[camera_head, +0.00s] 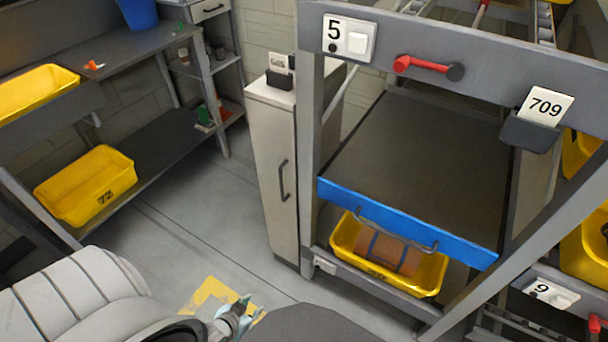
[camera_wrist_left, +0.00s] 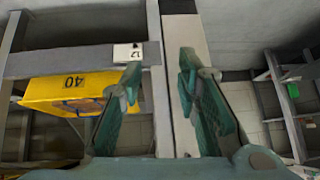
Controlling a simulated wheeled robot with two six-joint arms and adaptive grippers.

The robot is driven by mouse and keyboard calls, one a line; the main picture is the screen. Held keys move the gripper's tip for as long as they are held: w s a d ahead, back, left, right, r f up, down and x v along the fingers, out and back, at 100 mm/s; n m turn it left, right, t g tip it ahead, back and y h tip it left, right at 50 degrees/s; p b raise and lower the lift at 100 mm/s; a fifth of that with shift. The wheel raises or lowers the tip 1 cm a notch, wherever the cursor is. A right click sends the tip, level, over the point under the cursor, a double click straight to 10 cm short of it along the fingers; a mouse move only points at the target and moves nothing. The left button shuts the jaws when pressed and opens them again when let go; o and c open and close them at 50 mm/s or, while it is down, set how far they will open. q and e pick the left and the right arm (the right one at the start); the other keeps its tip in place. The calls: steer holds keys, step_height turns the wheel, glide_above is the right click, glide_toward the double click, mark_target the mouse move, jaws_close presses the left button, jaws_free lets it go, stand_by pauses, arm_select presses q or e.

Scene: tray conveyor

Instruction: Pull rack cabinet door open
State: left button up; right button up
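The narrow pale grey cabinet (camera_head: 272,165) stands left of the rack frame, its door shut. A dark vertical bar handle (camera_head: 284,180) is on its front. My left gripper (camera_head: 242,309) shows at the bottom of the head view, lower than the handle and apart from the cabinet; my arm partly hides it. In the left wrist view the gripper (camera_wrist_left: 160,68) has its two teal fingers spread with nothing between them. A pale upright strip (camera_wrist_left: 184,30), probably the cabinet, shows beyond the fingers. The handle cannot be made out there. My right gripper is out of view.
The rack's blue-edged shelf (camera_head: 400,222) has a wire handle, with a yellow bin (camera_head: 345,236) holding a brown item below. A red handle (camera_head: 428,65) is on the top beam. Shelving with yellow bins stands left. Floor (camera_head: 195,215) before the cabinet is clear.

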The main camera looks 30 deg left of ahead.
arm_select(q)
steer(key=w+a+r+t+y+b, duration=0.1)
steer(key=w+a+r+t+b, duration=0.3)
steer(key=w, duration=0.5)
steer(key=n+t+y+b, duration=0.2)
steer(key=t+b, duration=0.1)
steer(key=t, duration=0.3)
glide_toward(281, 185)
steer(key=b+x, duration=0.2)
steer(key=x, duration=0.3)
steer(key=b+x, duration=0.2)
steer(key=x, duration=0.2)
steer(key=shift+w+a+f, duration=0.1)
steer(key=shift+w+f, duration=0.15)
steer(key=shift+w, duration=0.15)
steer(key=shift+w+r+b, duration=0.1)
steer(key=shift+w+b, duration=0.2)
steer(key=shift+a, duration=0.1)
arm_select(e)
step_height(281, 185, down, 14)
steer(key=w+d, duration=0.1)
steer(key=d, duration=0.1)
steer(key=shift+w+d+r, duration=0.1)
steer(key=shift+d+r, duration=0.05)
arm_select(q)
jaws_close()
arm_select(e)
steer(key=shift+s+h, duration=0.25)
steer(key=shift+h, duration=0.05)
